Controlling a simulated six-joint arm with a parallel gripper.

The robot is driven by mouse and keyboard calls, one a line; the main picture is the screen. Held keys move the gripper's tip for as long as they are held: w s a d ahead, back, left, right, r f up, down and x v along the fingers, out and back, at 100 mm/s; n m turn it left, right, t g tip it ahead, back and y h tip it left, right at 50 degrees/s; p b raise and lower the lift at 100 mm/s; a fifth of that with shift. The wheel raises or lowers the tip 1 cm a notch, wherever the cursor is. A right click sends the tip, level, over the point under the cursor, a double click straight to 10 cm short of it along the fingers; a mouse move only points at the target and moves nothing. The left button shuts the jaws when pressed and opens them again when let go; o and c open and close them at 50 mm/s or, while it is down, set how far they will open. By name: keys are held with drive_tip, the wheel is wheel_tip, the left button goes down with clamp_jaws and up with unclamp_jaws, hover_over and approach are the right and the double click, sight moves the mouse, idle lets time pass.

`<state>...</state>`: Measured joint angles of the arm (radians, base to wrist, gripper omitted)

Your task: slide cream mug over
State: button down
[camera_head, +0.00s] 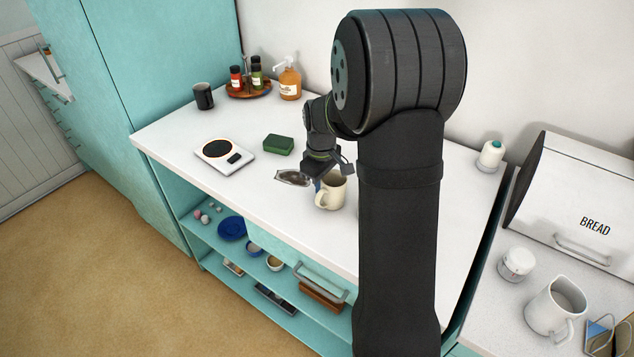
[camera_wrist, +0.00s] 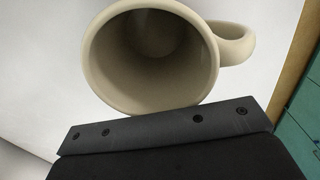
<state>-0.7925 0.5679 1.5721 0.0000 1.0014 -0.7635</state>
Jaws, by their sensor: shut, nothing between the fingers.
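The cream mug (camera_head: 331,192) stands upright on the white worktop, partly behind my arm in the head view. In the wrist view the cream mug (camera_wrist: 152,55) shows its open, empty mouth, with its handle to the right. My gripper (camera_head: 320,170) is low over the worktop, right beside the mug on its far side. In the wrist view my gripper (camera_wrist: 165,128) is a dark closed bar across the bottom, overlapping the mug's lower edge. It is shut with nothing in it. I cannot tell whether it touches the mug.
A shiny grey piece (camera_head: 292,177) lies left of the mug. A green block (camera_head: 279,144), a kitchen scale (camera_head: 224,154) and a dark mug (camera_head: 203,96) are farther left. A round tray (camera_head: 262,92) holds bottles. The worktop's front is clear.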

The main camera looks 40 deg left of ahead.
sight(311, 188)
drive_tip(key=shift+a, duration=0.15)
drive_tip(key=shift+a, duration=0.35)
drive_tip(key=a, duration=0.3)
wheel_tip(311, 188, up, 10)
drive_tip(key=f, duration=0.9)
drive_tip(key=shift+d+f, duration=0.3)
drive_tip(key=d, duration=0.3)
drive_tip(key=shift+d+f, duration=0.2)
drive_tip(key=shift+a, duration=0.3)
